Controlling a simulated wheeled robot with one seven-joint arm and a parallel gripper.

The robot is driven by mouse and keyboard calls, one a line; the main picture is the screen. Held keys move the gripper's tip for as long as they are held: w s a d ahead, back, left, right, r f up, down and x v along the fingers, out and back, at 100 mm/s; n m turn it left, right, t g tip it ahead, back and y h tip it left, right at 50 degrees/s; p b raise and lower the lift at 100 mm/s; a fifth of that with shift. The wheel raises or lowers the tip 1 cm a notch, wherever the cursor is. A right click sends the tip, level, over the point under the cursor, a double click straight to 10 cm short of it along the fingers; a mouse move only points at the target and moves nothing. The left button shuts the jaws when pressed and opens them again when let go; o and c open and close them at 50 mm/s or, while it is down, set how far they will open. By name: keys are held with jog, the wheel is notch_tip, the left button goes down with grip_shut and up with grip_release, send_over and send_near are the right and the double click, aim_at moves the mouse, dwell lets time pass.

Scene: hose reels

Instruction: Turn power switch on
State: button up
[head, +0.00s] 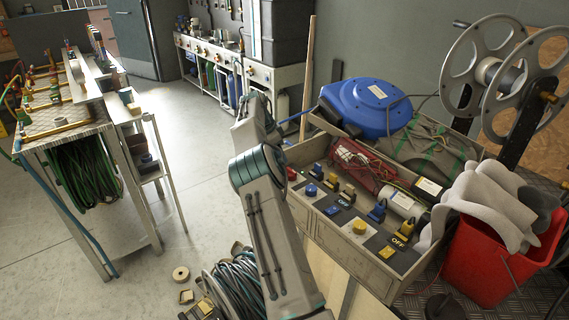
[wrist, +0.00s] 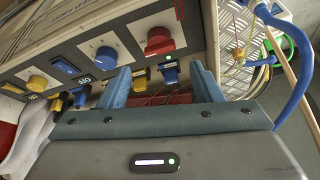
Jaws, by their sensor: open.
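A control panel (head: 325,225) on the front of a wooden box carries red, blue and yellow knobs and switches. In the wrist view, my gripper (wrist: 160,82) is open, with its two blue-grey fingers apart and reaching toward the panel. A blue switch (wrist: 170,72) with a small green mark above it shows between the fingers, with no visible contact. A red knob (wrist: 158,42) is just above it. A blue knob (wrist: 105,56) is left of the red one. No label shows which is the power switch. In the head view my arm hides the fingers.
A blue hose reel (head: 365,105) sits on the box's back. A red bucket (head: 488,250) with grey cloth stands at right. A coiled hose (head: 240,285) lies on the floor by my arm. A metal rack (head: 115,160) stands left, with clear floor between.

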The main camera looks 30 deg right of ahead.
jog(key=shift+v, duration=1.65)
